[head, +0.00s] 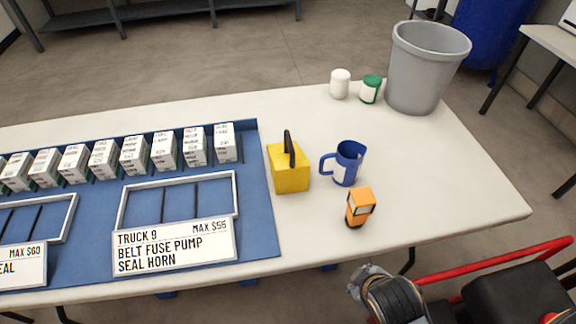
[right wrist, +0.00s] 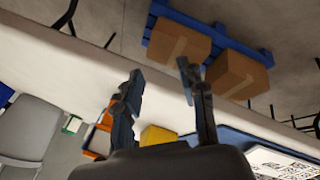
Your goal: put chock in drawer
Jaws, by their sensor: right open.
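A yellow block with a black upright handle, which looks like the chock (head: 290,170), stands on the white table just right of the blue tray. In the right wrist view a yellow block (right wrist: 157,135) shows partly behind my gripper's base. My right gripper (right wrist: 160,75) is open with nothing between its fingers. In the head view only part of my right arm shows at the bottom right, beyond the table's front edge. The chock stands apart from it. I cannot make out a drawer in either view. My left gripper is not in view.
A blue mug (head: 348,163) and an orange object (head: 360,206) stand right of the chock. White and green containers (head: 340,84) (head: 370,89) and a grey bin (head: 424,70) stand farther back. The blue tray (head: 262,215) holds small boxes. The table's right end is clear.

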